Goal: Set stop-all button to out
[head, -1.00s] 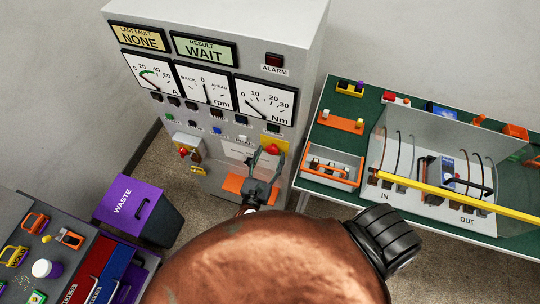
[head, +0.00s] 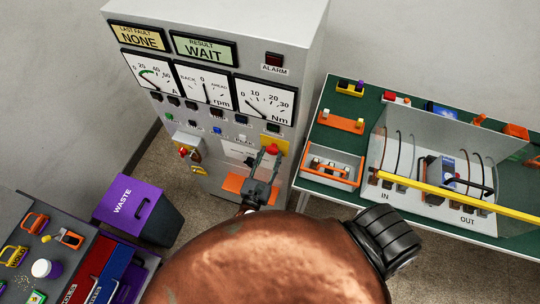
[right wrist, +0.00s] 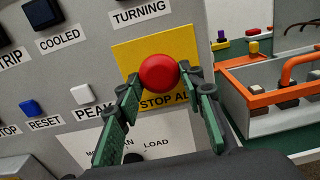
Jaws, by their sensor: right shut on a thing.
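The stop-all button is a round red mushroom head (right wrist: 159,72) on a yellow plate (right wrist: 127,52) lettered "STOP AL", the rest of the label being covered. In the head view the red button (head: 272,149) is at the lower right of the grey cabinet's front (head: 222,165). My right gripper (right wrist: 160,82) has one green-padded finger on each side of the button, and the fingertips reach its edges. In the head view my right gripper (head: 268,160) is at the button, shut on it. Whether the button is in or out is hard to tell. My left gripper is not in view.
Blue RESET (right wrist: 32,107) and white PEAK (right wrist: 82,93) buttons sit left of the yellow plate. A green bench (head: 330,107) with an orange-rimmed tray (head: 333,183) stands right of the cabinet. A purple waste bin (head: 128,200) stands at left.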

